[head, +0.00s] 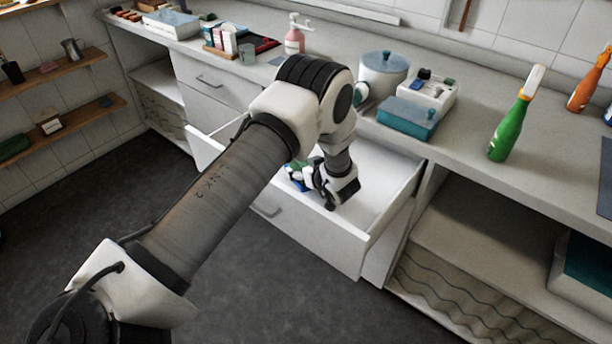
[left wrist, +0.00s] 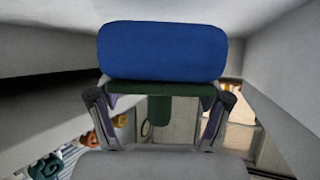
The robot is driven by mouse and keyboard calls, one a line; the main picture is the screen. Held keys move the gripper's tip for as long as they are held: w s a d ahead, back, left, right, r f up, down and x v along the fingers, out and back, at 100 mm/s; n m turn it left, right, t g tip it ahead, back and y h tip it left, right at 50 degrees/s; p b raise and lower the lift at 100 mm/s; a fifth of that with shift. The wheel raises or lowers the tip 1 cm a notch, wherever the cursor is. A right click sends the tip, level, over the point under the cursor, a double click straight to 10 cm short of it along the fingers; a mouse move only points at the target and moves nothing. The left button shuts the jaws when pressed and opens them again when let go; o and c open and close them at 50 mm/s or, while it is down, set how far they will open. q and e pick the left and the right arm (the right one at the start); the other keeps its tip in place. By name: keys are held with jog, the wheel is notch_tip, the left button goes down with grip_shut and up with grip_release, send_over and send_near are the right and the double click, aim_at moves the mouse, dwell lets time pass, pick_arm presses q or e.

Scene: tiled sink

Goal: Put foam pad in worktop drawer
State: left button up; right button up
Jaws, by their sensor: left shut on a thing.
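The foam pad (left wrist: 162,50), blue with a dark green layer, sits between the fingers of my left gripper (head: 318,184) in the left wrist view. The gripper is shut on it. In the head view the gripper reaches down inside the open worktop drawer (head: 385,187), near its front wall. A blue and green bit of the pad (head: 298,184) shows just left of the fingers. The rest is hidden by the gripper. I cannot tell whether the pad touches the drawer floor. My right gripper is not in view.
The drawer's right part looks empty; my arm hides much of its left part. On the worktop above stand a blue-lidded container (head: 408,118), a pot (head: 384,75), a white caddy (head: 432,92) and a green bottle (head: 509,125). An open shelf lies right of the drawer.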

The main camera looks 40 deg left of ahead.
pick_arm(q)
jog(key=shift+f, duration=1.85)
jog(key=o, duration=1.1)
jog(key=shift+o, duration=0.2)
jog(key=shift+r, duration=0.35)
jog(key=v, duration=1.2)
jog(key=shift+b, duration=0.35)
jog(key=shift+f, duration=0.1)
